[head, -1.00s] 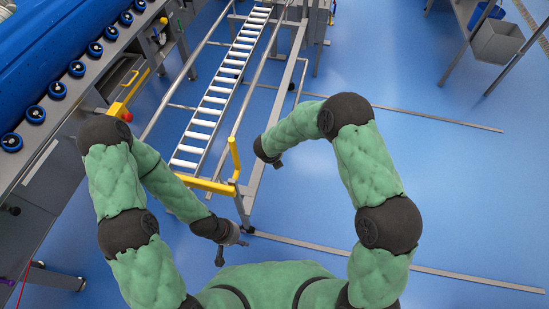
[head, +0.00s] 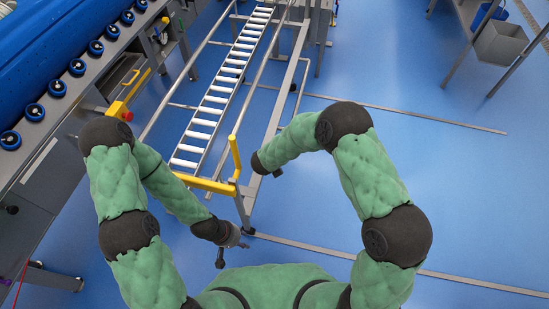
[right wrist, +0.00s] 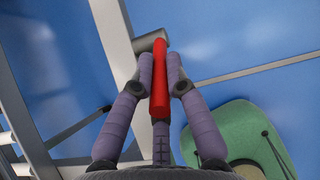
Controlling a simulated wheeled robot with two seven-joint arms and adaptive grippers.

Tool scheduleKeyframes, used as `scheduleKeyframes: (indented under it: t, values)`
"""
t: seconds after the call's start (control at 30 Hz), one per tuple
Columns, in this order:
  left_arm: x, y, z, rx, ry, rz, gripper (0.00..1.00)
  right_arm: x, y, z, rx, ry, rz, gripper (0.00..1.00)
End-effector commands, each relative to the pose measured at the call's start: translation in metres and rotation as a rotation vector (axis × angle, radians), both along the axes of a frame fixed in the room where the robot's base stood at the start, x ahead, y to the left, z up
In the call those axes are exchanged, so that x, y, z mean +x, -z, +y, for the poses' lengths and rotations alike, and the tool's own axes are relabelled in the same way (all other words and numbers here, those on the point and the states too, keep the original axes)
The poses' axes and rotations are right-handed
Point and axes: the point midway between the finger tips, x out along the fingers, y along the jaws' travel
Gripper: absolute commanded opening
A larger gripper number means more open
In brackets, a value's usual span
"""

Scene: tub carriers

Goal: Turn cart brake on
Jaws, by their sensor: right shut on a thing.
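The cart (head: 278,115) is a grey metal frame with a lane of white rollers and a yellow handle bar (head: 205,184) at its near end. A red brake lever (right wrist: 160,85) shows in the right wrist view, beside a grey frame bar. My right gripper (right wrist: 160,66) has its two purple fingers on either side of the lever, shut on it. In the head view the right hand is mostly hidden behind its forearm, and the lever cannot be made out. My left gripper (head: 233,254) is empty, fingers spread, over the floor near the cart's near end.
A blue conveyor (head: 45,50) with several blue wheels along its edge stands at the left. A rack (head: 470,40) with a grey bin (head: 498,42) stands at the top right. The blue floor to the right is clear apart from flat grey strips.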

Motion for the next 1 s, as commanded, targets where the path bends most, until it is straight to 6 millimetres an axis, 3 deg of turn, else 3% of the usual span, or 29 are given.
scheduleKeyframes:
  t: [0.03, 0.1, 0.53, 1.0]
  values:
    - [0.0, 0.0, 0.0, 0.0, 0.0, 0.0, 0.4, -0.003, 0.002, 0.0, 0.001, -0.002, 0.006, 0.21]
    - [0.0, 0.0, 0.0, 0.0, 0.0, 0.0, 0.4, -0.002, 0.002, 0.0, 0.0, -0.001, 0.006, 0.39]
    - [0.0, 0.0, 0.0, 0.0, 0.0, 0.0, 0.4, -0.004, -0.004, 0.002, 0.001, -0.001, 0.002, 0.39]
    - [0.0, 0.0, 0.0, 0.0, 0.0, 0.0, 0.4, -0.049, -0.071, 0.016, 0.0, -0.003, 0.001, 0.39]
